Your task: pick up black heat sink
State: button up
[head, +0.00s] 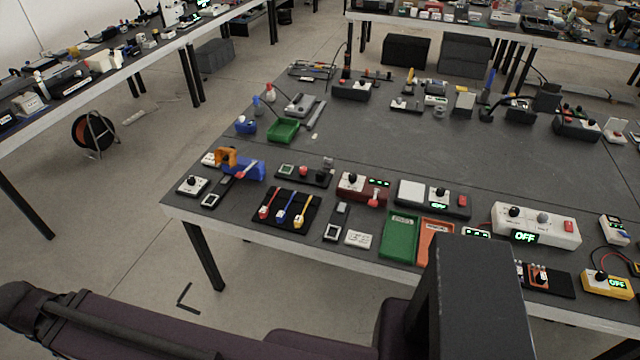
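I cannot pick out the black heat sink with certainty among the small items on the grey workbench (450,150). A dark blocky item (546,101) stands at the back right of this bench, but it is too small to identify. My gripper is not in view. Dark parts of my own body fill the bottom of the head view and hide part of the bench's front edge.
Near the front stand a green tray (399,238), an orange tray (436,243) and a white box with an OFF display (537,227). A small green bin (284,131) sits further back. The bench's middle right is clear. A cable reel (95,134) stands on the floor.

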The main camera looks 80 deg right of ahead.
aim_at(321, 175)
jog(key=k, duration=1.5)
jog(key=z, duration=2.15)
jog(key=i, duration=0.85)
jog(key=u, duration=0.15)
